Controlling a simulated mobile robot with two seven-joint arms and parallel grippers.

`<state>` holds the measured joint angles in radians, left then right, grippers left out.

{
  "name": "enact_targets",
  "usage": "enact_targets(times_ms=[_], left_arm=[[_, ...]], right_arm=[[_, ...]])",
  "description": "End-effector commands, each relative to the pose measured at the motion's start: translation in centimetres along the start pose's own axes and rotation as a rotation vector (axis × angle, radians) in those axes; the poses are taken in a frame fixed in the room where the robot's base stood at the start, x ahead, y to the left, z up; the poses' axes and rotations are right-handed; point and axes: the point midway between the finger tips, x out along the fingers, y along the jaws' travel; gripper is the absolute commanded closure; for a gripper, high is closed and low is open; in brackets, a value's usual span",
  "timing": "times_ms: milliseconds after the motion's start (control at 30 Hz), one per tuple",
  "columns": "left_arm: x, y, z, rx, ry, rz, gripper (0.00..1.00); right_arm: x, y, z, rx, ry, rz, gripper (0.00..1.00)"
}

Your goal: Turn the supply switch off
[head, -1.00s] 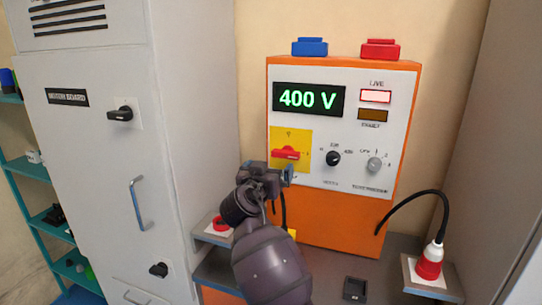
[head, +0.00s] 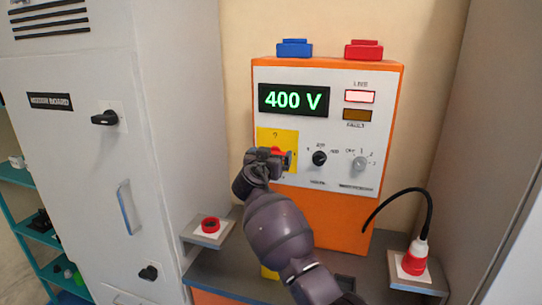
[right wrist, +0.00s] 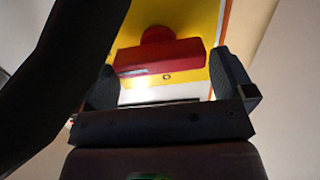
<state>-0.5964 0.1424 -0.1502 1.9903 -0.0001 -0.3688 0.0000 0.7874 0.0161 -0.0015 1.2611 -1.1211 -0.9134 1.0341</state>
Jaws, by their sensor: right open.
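The supply switch is a red handle on a yellow plate (head: 268,136) on the front of the orange and white supply unit (head: 338,145). In the right wrist view the red handle (right wrist: 160,57) lies crosswise between my fingers, with the yellow plate behind it. My right gripper (head: 279,154) is at the switch in the head view and covers most of the handle. In the right wrist view my right gripper (right wrist: 165,85) is open, with a finger near each end of the handle; contact cannot be told. The display (head: 293,99) reads 400 V. My left gripper is out of view.
A lit LIVE lamp (head: 360,97) and a dark FAULT lamp (head: 357,115) sit right of the display. Two knobs are right of the switch. A red plug with a black cable (head: 415,258) stands at right. A grey cabinet (head: 95,150) closes the left side.

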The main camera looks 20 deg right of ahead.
Motion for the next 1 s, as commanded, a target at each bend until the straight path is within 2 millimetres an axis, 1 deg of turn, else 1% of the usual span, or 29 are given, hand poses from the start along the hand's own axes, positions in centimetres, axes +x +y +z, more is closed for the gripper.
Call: enact_targets(times_ms=[133, 367, 500, 567, 600, 833, 1000], left_arm=[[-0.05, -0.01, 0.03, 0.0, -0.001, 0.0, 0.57], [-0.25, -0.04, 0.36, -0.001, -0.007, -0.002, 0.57], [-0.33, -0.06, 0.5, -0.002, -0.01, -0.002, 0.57], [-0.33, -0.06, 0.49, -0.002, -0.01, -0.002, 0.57], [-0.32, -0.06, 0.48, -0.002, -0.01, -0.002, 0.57], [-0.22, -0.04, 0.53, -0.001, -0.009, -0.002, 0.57], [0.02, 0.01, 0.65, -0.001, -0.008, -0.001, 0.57]], right_arm=[[0.42, 0.02, -0.04, 0.001, 0.001, 0.0, 0.0], [0.43, 0.02, -0.02, 0.001, 0.001, 0.0, 0.0], [0.42, 0.02, -0.01, 0.0, 0.0, 0.0, 0.21], [0.41, 0.02, -0.01, 0.0, 0.0, 0.0, 0.31], [0.41, 0.02, -0.01, 0.0, 0.0, 0.0, 0.33], [0.41, 0.0, 0.05, -0.024, 0.0, 0.0, 0.33], [0.41, -0.04, 0.14, -0.094, -0.001, 0.0, 0.33]])
